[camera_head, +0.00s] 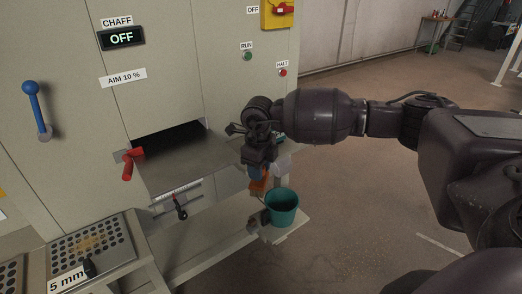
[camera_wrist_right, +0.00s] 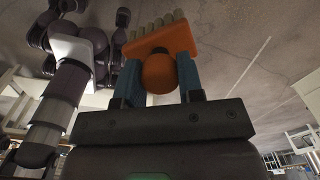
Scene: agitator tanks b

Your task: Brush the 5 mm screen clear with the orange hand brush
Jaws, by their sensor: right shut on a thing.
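The 5 mm screen (camera_head: 118,238) is a perforated metal plate at the lower left of the head view, with a "5 mm" label at its front. A tan patch of material lies over holes near its middle. The orange hand brush (camera_head: 259,185) is held above the shelf, well to the right of the screen. My right gripper (camera_head: 257,173) is shut on it. In the right wrist view, the blue fingers of the right gripper (camera_wrist_right: 160,82) stand either side of the round orange handle, and the brush's (camera_wrist_right: 168,40) pale bristles point away. My left gripper is not in view.
A teal bucket (camera_head: 282,209) stands at the shelf's right end, close to the brush. A red handle (camera_head: 131,163), a black-handled lever (camera_head: 180,207) and a blue lever (camera_head: 35,108) stick out from the machine. Another perforated plate (camera_head: 10,275) shows at the left edge.

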